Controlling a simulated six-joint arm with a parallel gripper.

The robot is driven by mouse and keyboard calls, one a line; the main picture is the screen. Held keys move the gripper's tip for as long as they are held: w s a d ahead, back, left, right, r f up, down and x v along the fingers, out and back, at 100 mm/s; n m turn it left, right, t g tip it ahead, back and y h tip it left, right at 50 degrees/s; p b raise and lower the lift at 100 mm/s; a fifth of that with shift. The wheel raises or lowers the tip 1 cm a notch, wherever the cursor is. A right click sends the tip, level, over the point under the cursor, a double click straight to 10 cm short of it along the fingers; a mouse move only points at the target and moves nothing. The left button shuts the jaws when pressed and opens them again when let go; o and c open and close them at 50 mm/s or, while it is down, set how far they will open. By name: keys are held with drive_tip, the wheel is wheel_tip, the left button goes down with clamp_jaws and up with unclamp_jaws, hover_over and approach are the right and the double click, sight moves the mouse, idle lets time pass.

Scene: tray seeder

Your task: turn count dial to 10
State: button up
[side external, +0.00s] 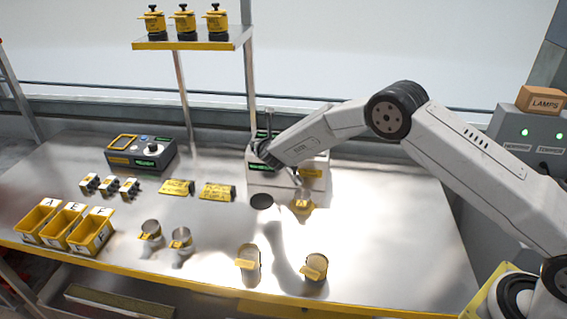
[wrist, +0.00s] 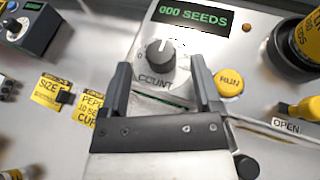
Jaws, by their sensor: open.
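The count dial (wrist: 160,57) is a dark round knob on a pale panel marked COUNT, with a light pointer line near its top right. Above it a green display (wrist: 193,15) reads 000 SEEDS. My gripper (wrist: 164,82) is open in the wrist view, its two dark fingers to either side of the dial's lower part. I cannot tell whether they touch the dial. In the side external view the seeder (side external: 314,172) stands at the table's back, and my wrist hides the dial there.
A yellow RUN button (wrist: 229,82) sits close right of the dial. A yellow OPEN lever (wrist: 301,108) and a dark-and-yellow seed hopper (wrist: 297,45) are further right. A second device (side external: 140,153), yellow bins (side external: 85,236) and metal cups (side external: 181,240) stand left. The right table area is clear.

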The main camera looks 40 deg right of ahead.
drive_tip(key=shift+v, duration=1.95)
